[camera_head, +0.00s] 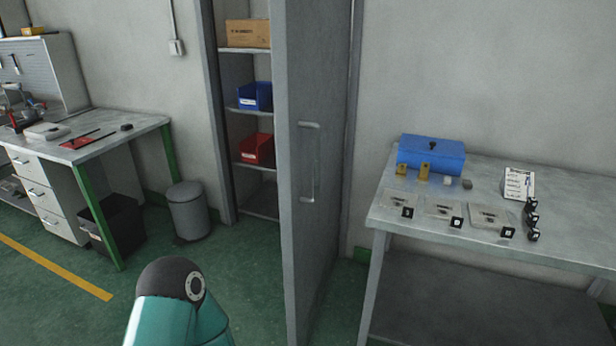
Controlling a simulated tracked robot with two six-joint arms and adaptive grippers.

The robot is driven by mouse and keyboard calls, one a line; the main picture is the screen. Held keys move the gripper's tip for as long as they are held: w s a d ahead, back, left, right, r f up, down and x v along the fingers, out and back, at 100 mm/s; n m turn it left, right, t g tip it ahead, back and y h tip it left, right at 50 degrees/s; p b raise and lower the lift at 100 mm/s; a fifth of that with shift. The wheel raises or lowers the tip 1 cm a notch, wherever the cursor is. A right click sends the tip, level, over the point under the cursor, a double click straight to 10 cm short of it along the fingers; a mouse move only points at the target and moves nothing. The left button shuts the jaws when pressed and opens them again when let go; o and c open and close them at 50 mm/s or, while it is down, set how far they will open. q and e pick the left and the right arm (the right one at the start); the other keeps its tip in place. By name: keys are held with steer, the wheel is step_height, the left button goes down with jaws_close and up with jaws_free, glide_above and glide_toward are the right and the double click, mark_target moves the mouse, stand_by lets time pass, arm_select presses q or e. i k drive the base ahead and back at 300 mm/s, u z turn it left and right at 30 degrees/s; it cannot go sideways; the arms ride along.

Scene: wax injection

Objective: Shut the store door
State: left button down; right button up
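The store door (318,255) is a tall grey panel with a vertical bar handle (314,163) on its right-hand face. It stands open, swung out towards me, and its lower end runs out of the picture. To its left the store's inside shows, with shelves (256,168) holding a cardboard box (248,33), a blue bin (255,96) and a red bin (256,148). A teal and black link of my arm shows at the bottom, left of the door. Neither gripper is in view.
A steel table (390,218) with a blue box (431,155) and several small parts stands right of the door. A grey waste bin (188,212) stands left of the store, beside a workbench (150,124). Green floor (250,290) is clear left of the door.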

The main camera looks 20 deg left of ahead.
mark_target(310, 40)
steer(key=i, duration=0.85)
